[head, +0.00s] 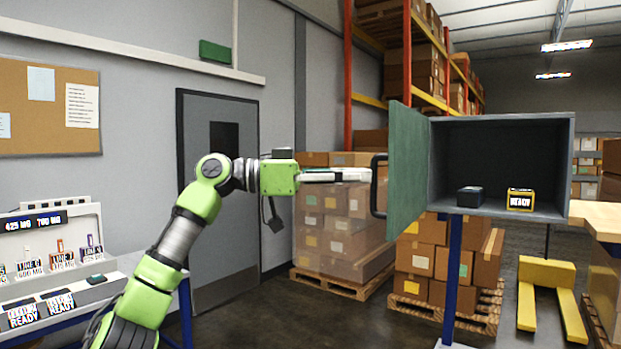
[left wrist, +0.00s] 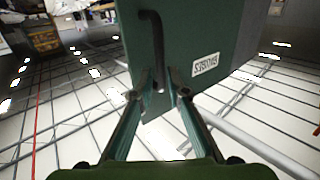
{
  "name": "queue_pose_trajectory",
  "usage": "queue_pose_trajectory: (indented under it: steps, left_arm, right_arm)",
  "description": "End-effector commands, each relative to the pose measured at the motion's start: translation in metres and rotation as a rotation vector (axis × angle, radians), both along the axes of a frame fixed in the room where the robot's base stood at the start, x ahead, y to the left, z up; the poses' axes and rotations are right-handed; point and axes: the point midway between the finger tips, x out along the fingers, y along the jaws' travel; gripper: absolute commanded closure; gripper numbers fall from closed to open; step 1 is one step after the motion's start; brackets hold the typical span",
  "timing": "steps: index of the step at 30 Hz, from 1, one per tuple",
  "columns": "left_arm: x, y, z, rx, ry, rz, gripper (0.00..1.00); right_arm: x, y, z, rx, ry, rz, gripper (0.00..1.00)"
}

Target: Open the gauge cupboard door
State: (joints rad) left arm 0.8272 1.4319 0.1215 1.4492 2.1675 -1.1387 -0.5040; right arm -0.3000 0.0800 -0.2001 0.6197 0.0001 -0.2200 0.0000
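The gauge cupboard (head: 500,120) is a grey open-fronted box at the right in the head view. Its green door (head: 408,165) stands swung outward at the cupboard's left side. A dark bar handle (head: 377,185) is on the door's left face; in the left wrist view the handle (left wrist: 151,35) runs down toward my fingers, beside a white label (left wrist: 205,64). My left gripper (head: 368,175) is at the handle. In the left wrist view its fingertips (left wrist: 162,88) are apart, with the handle's lower end between them and a gap visible. My right gripper is not in view.
A dark gauge block (head: 469,196) and a yellow one (head: 520,199) sit inside the cupboard. Boxes on pallets (head: 335,215) stand behind and below. A yellow pallet jack (head: 547,275) is at lower right. A bench with gauges (head: 50,260) is at left.

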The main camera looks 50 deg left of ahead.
Motion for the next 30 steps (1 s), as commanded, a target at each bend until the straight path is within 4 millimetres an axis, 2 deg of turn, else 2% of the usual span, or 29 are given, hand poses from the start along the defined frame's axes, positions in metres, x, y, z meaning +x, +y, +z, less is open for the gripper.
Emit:
queue_pose_trajectory:
  steps: [5,18,23,30]
  left_arm:
    - [-0.01,0.009,-0.003,-0.007,0.004,0.003,0.85]
    - [-0.062,0.043,-0.002,-0.004,0.003,0.005,0.85]
    - [-0.07,0.047,-0.003,-0.005,0.005,0.004,0.85]
    - [-0.07,0.048,-0.003,-0.003,0.006,0.004,0.85]
  right_arm:
    - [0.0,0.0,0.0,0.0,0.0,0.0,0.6]
    - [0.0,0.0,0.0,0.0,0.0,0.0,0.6]
    - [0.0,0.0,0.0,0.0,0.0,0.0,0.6]
    - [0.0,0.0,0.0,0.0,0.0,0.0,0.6]
